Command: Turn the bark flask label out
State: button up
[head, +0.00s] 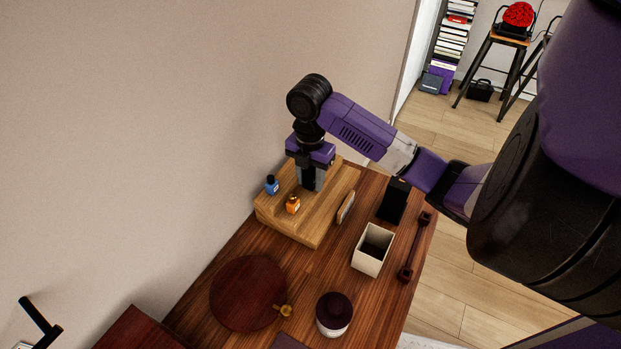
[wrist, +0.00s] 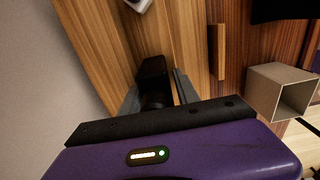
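My gripper (head: 312,186) points down over the stepped wooden stand (head: 318,228), near its back end by the wall. In the wrist view my gripper's grey fingers (wrist: 158,88) stand apart on either side of a dark, black-topped object (wrist: 153,72). I cannot tell whether they touch it. Its body and any label are hidden, so I cannot confirm that it is the bark flask. A small blue flask with a dark cap (head: 271,186) and an orange flask with a dark cap (head: 293,205) stand on the stand, to the left of my gripper.
A wooden piece (head: 346,207) leans at the stand's right side. A black block (head: 394,201), a cream open box (head: 373,251) and a dark dumbbell-shaped bar (head: 415,247) lie farther right. A round dark board (head: 248,293) and a dark-lidded jar (head: 333,314) are in front. The wall is close on the left.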

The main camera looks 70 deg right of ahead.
notch_tip(320, 180, up, 7)
jog(key=shift+w, duration=0.1)
jog(key=shift+r, duration=0.4)
dwell(0.4)
